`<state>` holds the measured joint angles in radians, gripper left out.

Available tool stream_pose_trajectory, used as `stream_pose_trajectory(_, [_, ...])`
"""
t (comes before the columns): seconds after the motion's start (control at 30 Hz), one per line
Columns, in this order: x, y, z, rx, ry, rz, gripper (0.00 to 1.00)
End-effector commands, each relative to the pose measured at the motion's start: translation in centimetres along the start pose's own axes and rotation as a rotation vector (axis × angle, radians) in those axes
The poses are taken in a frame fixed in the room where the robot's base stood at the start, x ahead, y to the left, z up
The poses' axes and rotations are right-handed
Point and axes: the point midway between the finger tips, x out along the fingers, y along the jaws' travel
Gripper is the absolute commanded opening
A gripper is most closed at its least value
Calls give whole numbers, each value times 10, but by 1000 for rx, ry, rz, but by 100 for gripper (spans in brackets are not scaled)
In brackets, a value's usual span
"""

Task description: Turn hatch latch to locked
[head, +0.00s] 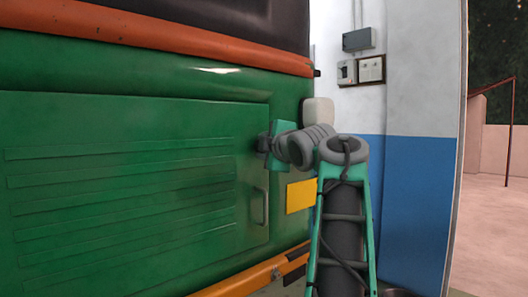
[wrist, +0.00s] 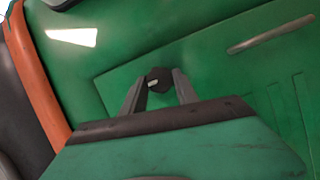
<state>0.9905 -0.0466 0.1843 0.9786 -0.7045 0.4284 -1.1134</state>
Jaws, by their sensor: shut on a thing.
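The green hatch (head: 120,190) is a ribbed panel on the rear of the rickshaw and lies flush in the body; it also shows in the wrist view (wrist: 215,75). The hatch latch (wrist: 159,77) is a small dark knob near the hatch's edge. My gripper (wrist: 160,82) has its two grey fingers on either side of the latch and is shut on it. In the head view my gripper (head: 264,146) is at the hatch's right edge and hides the latch. Whether the latch is locked cannot be told.
A handle (head: 258,206) sits on the hatch below my gripper, also seen in the wrist view (wrist: 270,35). A yellow plate (head: 300,196) and an orange bumper (head: 250,279) are close by. A blue and white wall (head: 415,180) stands on the right.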

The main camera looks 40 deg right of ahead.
Motion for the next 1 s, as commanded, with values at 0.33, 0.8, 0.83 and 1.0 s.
stream_pose_trajectory(0.33, [0, 0, 0, -3, 1, 1, 36])
stream_pose_trajectory(0.8, [0, 0, 0, -1, 0, 0, 57])
stream_pose_trajectory(0.83, [-1, 0, 0, -1, 0, 1, 57])
stream_pose_trajectory(1.0, [-23, 1, 1, -2, -4, 2, 57])
